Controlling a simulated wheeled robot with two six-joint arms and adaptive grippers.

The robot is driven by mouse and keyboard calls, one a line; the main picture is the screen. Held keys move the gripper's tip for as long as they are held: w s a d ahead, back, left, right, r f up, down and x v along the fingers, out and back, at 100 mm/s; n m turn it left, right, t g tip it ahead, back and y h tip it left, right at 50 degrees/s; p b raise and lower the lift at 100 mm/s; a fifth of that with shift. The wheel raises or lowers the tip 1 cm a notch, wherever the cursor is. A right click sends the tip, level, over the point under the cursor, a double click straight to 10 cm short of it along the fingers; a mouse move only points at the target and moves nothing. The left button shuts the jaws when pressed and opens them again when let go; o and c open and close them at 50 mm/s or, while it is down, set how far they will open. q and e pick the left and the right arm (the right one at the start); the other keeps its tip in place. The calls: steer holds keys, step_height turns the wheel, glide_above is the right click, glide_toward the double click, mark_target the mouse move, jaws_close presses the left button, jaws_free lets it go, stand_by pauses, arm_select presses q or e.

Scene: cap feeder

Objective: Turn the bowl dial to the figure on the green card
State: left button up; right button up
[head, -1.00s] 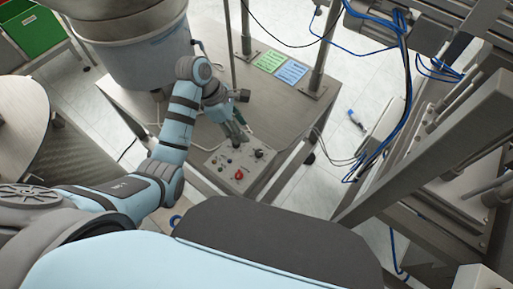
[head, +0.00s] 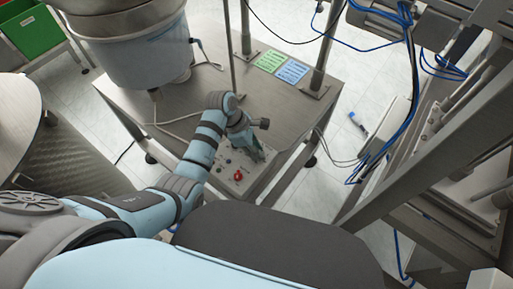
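The control panel (head: 232,176) is a pale box at the front edge of the metal table, with a red knob (head: 238,176) and small coloured buttons. The black dial seen earlier on its right part is now hidden behind my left gripper (head: 257,153). The gripper points down at that part of the panel; whether its fingers are open or shut on the dial is too small to tell. The green card (head: 270,61) lies on the table behind, beside a blue card (head: 291,71); their writing is too small to read. My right gripper is not in view.
A large round bowl feeder (head: 132,50) stands at the table's left. Metal posts (head: 319,50) rise near the cards. A frame with blue cables (head: 408,100) fills the right side. A green bin (head: 33,28) stands at the far left.

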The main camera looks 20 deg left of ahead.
arm_select(q)
jaws_close()
